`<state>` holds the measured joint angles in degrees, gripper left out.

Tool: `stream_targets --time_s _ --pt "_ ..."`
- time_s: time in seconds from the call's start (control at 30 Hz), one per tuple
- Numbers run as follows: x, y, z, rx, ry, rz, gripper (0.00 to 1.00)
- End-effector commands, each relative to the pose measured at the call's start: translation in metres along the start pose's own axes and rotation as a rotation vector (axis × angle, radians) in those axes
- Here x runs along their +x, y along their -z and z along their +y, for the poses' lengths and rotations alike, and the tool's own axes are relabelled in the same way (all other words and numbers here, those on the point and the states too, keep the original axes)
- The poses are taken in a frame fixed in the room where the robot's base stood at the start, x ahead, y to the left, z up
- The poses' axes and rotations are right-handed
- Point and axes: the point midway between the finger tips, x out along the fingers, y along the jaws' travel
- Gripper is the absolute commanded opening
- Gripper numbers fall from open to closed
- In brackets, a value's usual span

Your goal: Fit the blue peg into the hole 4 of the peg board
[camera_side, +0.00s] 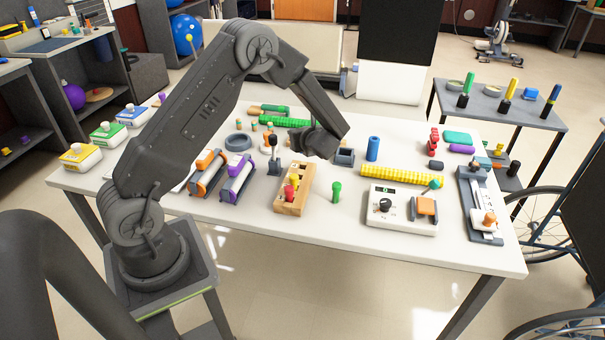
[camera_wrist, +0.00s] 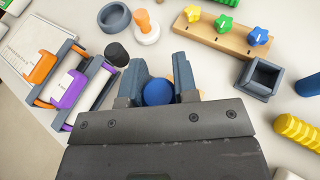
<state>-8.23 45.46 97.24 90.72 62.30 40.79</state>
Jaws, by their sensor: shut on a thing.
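My gripper (camera_wrist: 158,75) is shut on the blue peg, whose round blue head (camera_wrist: 158,92) shows between the two fingers in the wrist view. The peg's shaft is hidden there. In the side view my wrist (camera_side: 322,140) is above the table, behind the peg board, and the fingers and blue peg cannot be made out. The wooden peg board (camera_side: 304,180) lies near the table's front middle, with red (camera_side: 290,192) and yellow (camera_side: 294,180) pegs on it. A green peg (camera_side: 337,191) stands on the table just right of it. Hole numbers are not readable.
A grey square box (camera_wrist: 258,77), a blue cylinder (camera_side: 373,148) and a yellow ridged roller (camera_side: 400,175) stand to the right. A black-knobbed lever (camera_wrist: 117,53) and orange and purple handled frames (camera_side: 237,175) are left. A star-knob board (camera_wrist: 225,32) lies beyond my gripper.

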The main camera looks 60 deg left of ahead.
Motion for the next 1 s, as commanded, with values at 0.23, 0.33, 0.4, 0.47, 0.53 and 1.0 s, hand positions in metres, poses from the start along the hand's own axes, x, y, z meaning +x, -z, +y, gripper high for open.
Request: stream_targets --time_s 0.23,0.33,0.4,0.47,0.53,1.0 --pt "0.026 -0.006 -0.010 -0.035 -0.084 0.022 0.05" --pt "0.033 0.007 -0.011 -0.033 -0.091 0.025 0.05" --pt "0.038 0.020 -0.010 -0.033 -0.092 0.026 0.05" --pt "0.042 0.030 -0.011 -0.033 -0.090 0.025 0.05" --pt "0.045 0.040 -0.011 -0.034 -0.089 0.024 0.05" --pt "0.062 0.084 -0.012 -0.038 -0.087 0.023 0.05"
